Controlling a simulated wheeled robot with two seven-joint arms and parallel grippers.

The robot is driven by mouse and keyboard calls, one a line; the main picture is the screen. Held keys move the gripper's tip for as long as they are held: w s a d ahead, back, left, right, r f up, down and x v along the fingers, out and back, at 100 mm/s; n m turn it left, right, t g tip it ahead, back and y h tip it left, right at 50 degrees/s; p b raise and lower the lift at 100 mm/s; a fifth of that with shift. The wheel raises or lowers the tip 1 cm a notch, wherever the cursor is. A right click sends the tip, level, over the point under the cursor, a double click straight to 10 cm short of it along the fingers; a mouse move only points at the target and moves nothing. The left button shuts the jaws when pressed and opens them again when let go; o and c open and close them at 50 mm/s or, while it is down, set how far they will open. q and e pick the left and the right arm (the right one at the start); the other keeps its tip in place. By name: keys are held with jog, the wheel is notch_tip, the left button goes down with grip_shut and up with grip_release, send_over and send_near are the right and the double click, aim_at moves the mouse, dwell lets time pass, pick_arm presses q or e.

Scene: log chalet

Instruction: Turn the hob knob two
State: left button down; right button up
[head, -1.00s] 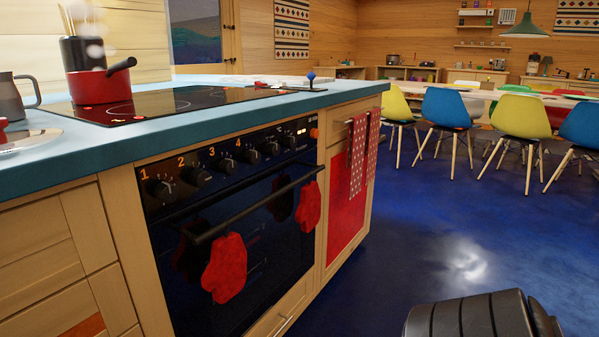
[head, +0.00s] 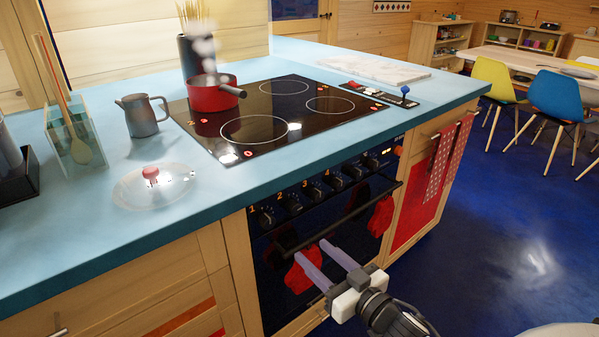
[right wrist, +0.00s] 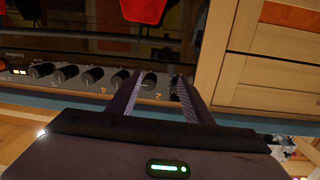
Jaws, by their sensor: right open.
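Hob knob two (head: 291,202) is a black knob beside an orange 2 on the oven's front panel. Knob one (head: 266,215) is to its left and knob three (head: 314,190) to its right. My right gripper (head: 310,247) is open and empty, in front of the oven and below the knob row in the head view. In the right wrist view, which is upside down, knob two (right wrist: 148,80) appears between the open fingers (right wrist: 158,79), beyond their tips. Knob one is largely hidden by a finger there. I cannot tell any contact. My left gripper is out of view.
The oven handle (head: 345,218) runs below the knobs, with red mitts (head: 302,274) hanging there. Above is the glass hob (head: 330,118) with a red pot (head: 212,95). A grey jug (head: 142,115) and glass lid (head: 155,186) stand left. Blue floor is free at right.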

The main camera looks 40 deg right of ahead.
jog(key=p, duration=0.3)
send_near(297, 209)
jog(key=s+f, duration=0.1)
jog(key=n, duration=0.1)
jog(key=shift+t+y, duration=0.4)
jog(key=w, duration=1)
jog(key=shift+a+r, duration=0.1)
jog(key=shift+a, duration=0.05)
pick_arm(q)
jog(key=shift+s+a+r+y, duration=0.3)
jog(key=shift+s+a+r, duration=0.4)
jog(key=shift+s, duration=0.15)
pick_arm(e)
jog(key=c, duration=1.1)
